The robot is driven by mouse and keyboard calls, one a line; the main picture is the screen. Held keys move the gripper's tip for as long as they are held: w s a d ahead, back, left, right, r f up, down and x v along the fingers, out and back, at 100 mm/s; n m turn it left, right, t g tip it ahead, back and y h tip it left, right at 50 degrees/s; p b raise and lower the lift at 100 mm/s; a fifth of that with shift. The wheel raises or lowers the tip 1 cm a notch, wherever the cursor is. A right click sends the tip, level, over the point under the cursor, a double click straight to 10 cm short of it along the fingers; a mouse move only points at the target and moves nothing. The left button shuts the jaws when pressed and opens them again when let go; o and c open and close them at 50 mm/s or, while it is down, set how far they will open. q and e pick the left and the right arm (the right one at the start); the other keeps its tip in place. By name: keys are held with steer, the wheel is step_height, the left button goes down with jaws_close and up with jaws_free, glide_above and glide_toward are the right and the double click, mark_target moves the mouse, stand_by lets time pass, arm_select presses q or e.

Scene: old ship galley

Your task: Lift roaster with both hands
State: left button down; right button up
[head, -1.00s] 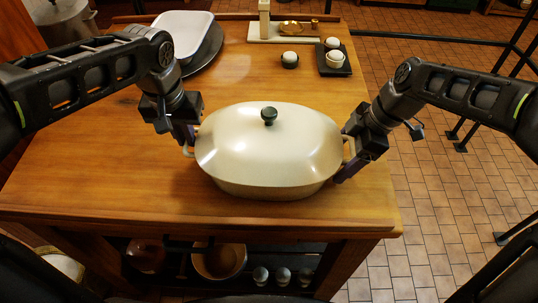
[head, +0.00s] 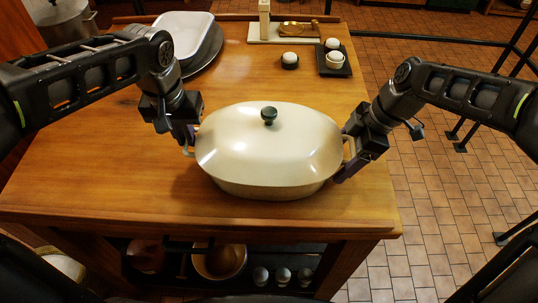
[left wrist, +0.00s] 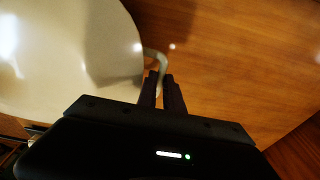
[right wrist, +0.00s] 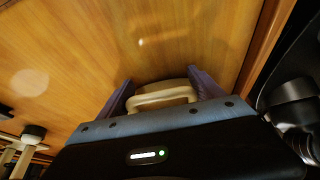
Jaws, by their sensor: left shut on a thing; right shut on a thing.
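The cream oval roaster (head: 268,155), lidded with a dark knob (head: 269,116), is level at the front of the wooden table; no clear gap shows beneath it. My left gripper (head: 189,143) is shut on its left handle, and the left wrist view shows the fingers (left wrist: 162,85) at the curved handle (left wrist: 158,58) beside the pale body. My right gripper (head: 345,163) is shut on the right handle (head: 348,147). In the right wrist view, the cream handle (right wrist: 163,96) lies between the widely spaced fingers (right wrist: 163,92).
A white and dark roasting pan (head: 186,37) sits at the back left. Bare tabletop (head: 95,165) lies left of the roaster. The table's right edge is close.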

step_height(320, 180, up, 14)
steer(key=p, duration=1.3)
steer(key=shift+f, duration=0.15)
